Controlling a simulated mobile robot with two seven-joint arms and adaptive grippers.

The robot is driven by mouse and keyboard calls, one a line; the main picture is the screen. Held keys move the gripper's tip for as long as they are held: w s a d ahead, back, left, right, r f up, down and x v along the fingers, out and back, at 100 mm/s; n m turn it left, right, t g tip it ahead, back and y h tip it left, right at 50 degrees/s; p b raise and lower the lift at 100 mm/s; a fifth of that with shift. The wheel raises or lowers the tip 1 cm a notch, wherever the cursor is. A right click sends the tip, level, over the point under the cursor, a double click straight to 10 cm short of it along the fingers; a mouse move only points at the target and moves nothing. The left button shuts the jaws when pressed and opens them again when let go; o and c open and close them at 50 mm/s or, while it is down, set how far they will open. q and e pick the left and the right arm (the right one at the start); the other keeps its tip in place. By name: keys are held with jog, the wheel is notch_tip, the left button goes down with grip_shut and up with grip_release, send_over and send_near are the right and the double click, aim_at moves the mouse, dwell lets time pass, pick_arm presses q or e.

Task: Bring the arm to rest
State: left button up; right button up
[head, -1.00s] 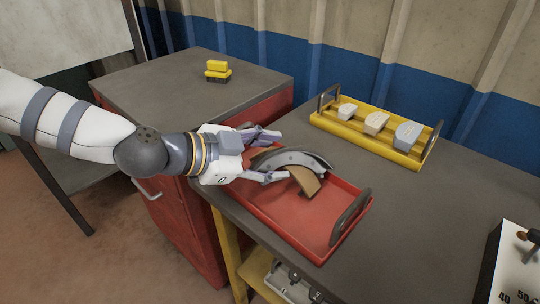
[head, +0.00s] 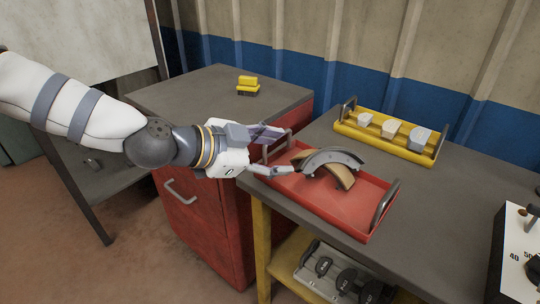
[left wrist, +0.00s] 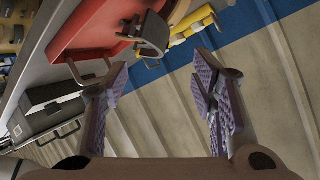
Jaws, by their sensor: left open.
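My left gripper (head: 281,152) is open and empty at the left end of the red tray, with its fingers apart. It also shows in the left wrist view (left wrist: 163,95), with nothing between its fingers. A curved grey brake shoe (head: 330,156) and a brown-lined one (head: 341,176) lie together in the red tray (head: 325,208), just right of the gripper and apart from it. My right gripper is in neither view.
A yellow tray (head: 380,140) with pale blocks stands at the back of the grey bench. Yellow blocks (head: 247,82) lie on the red cabinet (head: 193,222). A white box with a dial (head: 520,245) is at the right edge. Dark parts (head: 347,279) lie on the lower shelf.

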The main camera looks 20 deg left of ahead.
pick_arm(q)
jog(key=s+f+n+g+y, duration=0.2)
jog(key=s+f+n+g, duration=0.2)
jog(key=s+f, duration=0.55)
jog(key=s+f+n+g+y, duration=0.1)
jog(key=s+f+n+g, duration=0.2)
jog(key=s+f, duration=0.7)
jog(key=s+a+f+n+g+y, duration=0.2)
jog(key=s+f, duration=0.3)
jog(key=s, duration=0.3)
jog(key=s+a+f+n+g+y, duration=0.2)
jog(key=s+a+f+n, duration=0.2)
jog(key=s, duration=0.4)
jog(key=shift+s+a+f+g+y, duration=0.2)
jog(key=shift+a+f+g+y, duration=0.15)
jog(key=shift+a+f, duration=0.35)
jog(key=shift+o, duration=0.5)
